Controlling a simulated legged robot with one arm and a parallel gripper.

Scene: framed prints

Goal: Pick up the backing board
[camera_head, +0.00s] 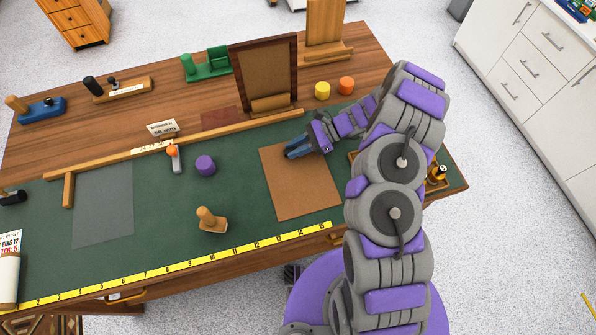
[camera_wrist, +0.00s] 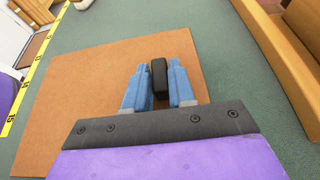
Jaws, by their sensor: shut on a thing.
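The backing board (camera_head: 299,190) is a flat brown square lying on the green mat in the head view. It also fills much of the wrist view (camera_wrist: 75,100). My gripper (camera_head: 289,152) is over the board's upper part, its blue fingers low against it. In the wrist view my gripper (camera_wrist: 158,82) is shut on a small upright black block (camera_wrist: 159,73), which looks like a grip on the board. The block's foot is hidden between the fingers. The board looks flat on the mat; I cannot see any gap under it.
A dark wooden frame (camera_head: 264,72) stands behind the board, with a wooden rail (camera_head: 232,129) in front of it. A purple knob (camera_head: 205,165) and a wooden stamp-like piece (camera_head: 211,218) stand to the left. A yellow ruler (camera_head: 180,263) runs along the front. The mat between is clear.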

